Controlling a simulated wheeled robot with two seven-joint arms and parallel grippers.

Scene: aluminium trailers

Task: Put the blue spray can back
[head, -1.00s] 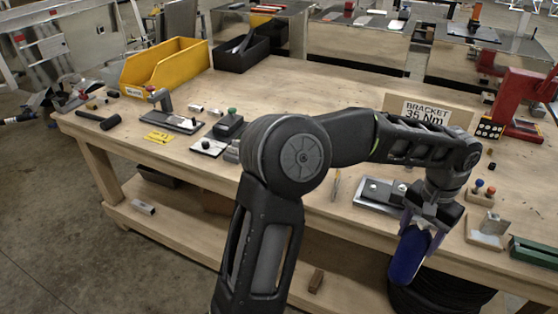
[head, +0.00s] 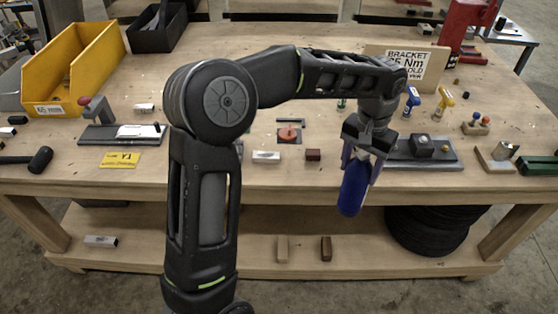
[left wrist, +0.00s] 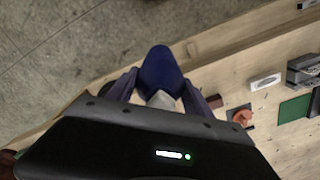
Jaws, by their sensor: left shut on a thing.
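The blue spray can (head: 353,187) hangs nearly upright, slightly tilted, in front of the workbench's front edge. My right gripper is in neither view.
The wooden workbench (head: 230,170) has a lower shelf (head: 190,240) with small blocks and a black coil (head: 428,230). On top are a yellow bin (head: 75,68), a black bin (head: 157,25), a bracket sign (head: 408,68), a red stand (head: 462,30) and a metal fixture (head: 423,150).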

